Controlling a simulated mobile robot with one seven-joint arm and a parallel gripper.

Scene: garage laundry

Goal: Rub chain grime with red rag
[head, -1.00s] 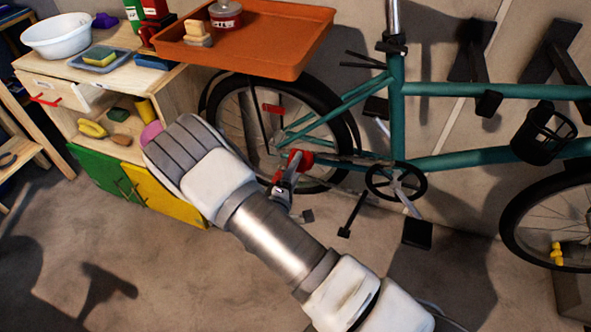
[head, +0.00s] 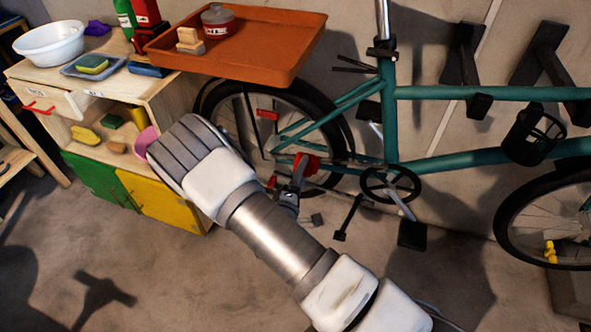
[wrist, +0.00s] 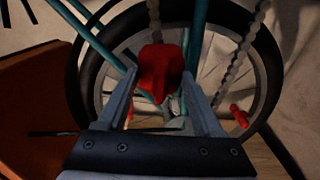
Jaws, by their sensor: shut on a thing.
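The red rag (head: 309,164) is bunched between the fingers of my gripper (head: 297,178), which is shut on it. In the wrist view the rag (wrist: 160,70) hangs between both fingertips (wrist: 160,88). The teal bicycle (head: 424,92) stands along the wall. Its chain runs between the rear wheel (head: 262,128) and the chainring (head: 391,184). In the wrist view one pale chain run (wrist: 153,12) passes behind the rag, and another run (wrist: 242,45) lies to its right. The rag overlaps the chain; I cannot tell contact for sure. The grime cannot be made out.
An orange tray (head: 262,54) holding a jar (head: 217,22) and blocks stands above the rear wheel, close to my arm. A wooden cabinet (head: 165,92) with a white basin (head: 50,42) and sponges is at left. The floor in front is clear.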

